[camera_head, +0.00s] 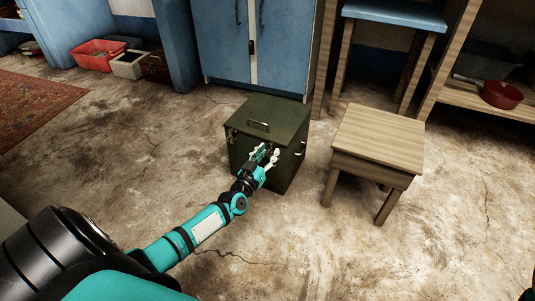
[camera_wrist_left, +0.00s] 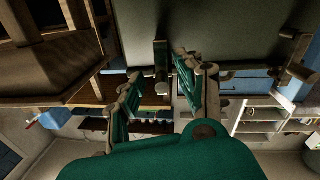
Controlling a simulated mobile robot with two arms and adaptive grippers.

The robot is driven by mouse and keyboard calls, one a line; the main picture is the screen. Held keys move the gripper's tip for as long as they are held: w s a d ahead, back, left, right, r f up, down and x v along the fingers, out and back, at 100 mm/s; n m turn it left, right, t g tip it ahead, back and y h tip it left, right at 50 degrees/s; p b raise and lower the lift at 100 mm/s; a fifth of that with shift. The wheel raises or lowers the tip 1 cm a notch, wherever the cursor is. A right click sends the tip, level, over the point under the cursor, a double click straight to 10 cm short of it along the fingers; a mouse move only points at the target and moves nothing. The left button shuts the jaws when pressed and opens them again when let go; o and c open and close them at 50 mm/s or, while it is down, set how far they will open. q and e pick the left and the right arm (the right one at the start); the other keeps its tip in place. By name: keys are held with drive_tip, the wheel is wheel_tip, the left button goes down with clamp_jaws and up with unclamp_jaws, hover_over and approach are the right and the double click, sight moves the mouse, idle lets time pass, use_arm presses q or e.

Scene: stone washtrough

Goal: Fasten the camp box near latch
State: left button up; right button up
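The camp box (camera_head: 247,146) is a dark green chest with a top handle, standing on the floor in the middle of the head view. Its lid (camera_head: 270,117) looks down on the body. My left gripper (camera_head: 265,156) is at the box's near side. In the left wrist view, its two fingers (camera_wrist_left: 158,76) are apart, with a dark, narrow latch-like strip (camera_wrist_left: 161,66) between them on the box's face (camera_wrist_left: 225,30). I cannot tell whether either finger touches it. The gripper hides this latch area in the head view. My right gripper is out of view.
A wooden stool (camera_head: 380,138) stands close to the right of the box. A blue cabinet (camera_head: 225,45) is behind it. A red crate (camera_head: 96,54) and a rug (camera_head: 35,112) lie to the left. The floor in front is clear.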

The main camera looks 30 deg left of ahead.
use_arm(q)
drive_tip(key=shift+s, duration=0.2)
drive_tip(key=s+d, duration=0.1)
drive_tip(key=s, duration=1)
drive_tip(key=shift+s+d, duration=0.25)
